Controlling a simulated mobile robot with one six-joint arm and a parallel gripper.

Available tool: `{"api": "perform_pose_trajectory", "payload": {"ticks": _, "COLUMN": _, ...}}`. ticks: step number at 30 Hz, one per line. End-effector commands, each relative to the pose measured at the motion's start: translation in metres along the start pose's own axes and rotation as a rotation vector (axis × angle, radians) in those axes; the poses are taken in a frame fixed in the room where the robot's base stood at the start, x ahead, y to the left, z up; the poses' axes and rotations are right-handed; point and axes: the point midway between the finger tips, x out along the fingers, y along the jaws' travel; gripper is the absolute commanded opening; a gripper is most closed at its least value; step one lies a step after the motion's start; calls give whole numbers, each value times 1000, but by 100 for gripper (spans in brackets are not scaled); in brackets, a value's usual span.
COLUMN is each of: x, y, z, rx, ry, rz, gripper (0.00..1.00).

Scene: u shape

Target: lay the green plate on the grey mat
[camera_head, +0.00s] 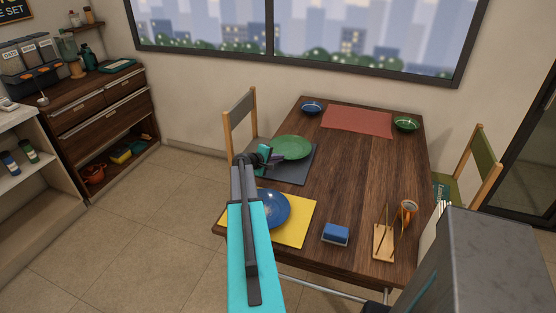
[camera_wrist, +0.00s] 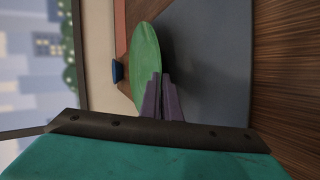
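The green plate (camera_head: 291,147) is at the far-left part of the table, over the back part of the grey mat (camera_head: 292,174). My gripper (camera_head: 274,156) reaches it from the near left. In the wrist view, the purple fingers of my gripper (camera_wrist: 163,90) are close together, one on each side of the rim of the green plate (camera_wrist: 145,65), pinching it. A dark shadow lies beside the plate on the grey mat (camera_wrist: 215,70), and the plate looks slightly raised above it. The rim between the fingers is partly hidden.
A blue plate (camera_head: 271,208) lies on a yellow mat (camera_head: 297,226) nearer me, partly behind my arm. A red mat (camera_head: 357,121), a blue bowl (camera_head: 311,107) and a green bowl (camera_head: 406,124) are at the back.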

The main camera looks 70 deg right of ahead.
Motion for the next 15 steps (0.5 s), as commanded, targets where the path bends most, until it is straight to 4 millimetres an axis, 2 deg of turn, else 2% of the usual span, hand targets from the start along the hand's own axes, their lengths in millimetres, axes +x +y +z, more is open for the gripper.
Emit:
{"api": "perform_pose_trajectory", "payload": {"ticks": 6, "x": 4, "y": -8, "z": 0, "rx": -1, "ry": 2, "rz": 3, "gripper": 0}}
{"api": "perform_pose_trajectory", "payload": {"ticks": 15, "x": 5, "y": -9, "z": 0, "rx": -1, "ry": 2, "rz": 3, "gripper": 0}}
